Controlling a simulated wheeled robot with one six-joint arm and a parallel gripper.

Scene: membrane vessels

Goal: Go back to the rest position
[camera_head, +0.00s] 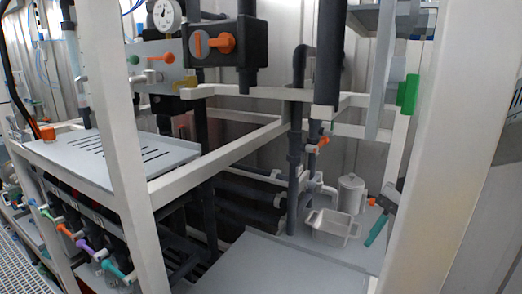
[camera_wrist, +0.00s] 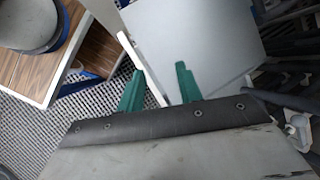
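My gripper (camera_wrist: 159,68) shows in the wrist view with its two green fingers apart. Nothing is between them; a white frame edge and patterned floor lie beyond the gap. A plain pale grey panel (camera_wrist: 205,35) lies beyond the fingers, and I cannot see them touching it. I cannot make out my gripper for certain in the head view.
White frame posts (camera_head: 120,130) stand close in the head view, with dark pipes and coloured valve handles (camera_head: 213,43) behind. A white container (camera_head: 330,228) and a lidded jug (camera_head: 351,194) stand on the lower shelf (camera_head: 275,268). A wooden-topped surface (camera_wrist: 30,75) carries a round vessel (camera_wrist: 28,22).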

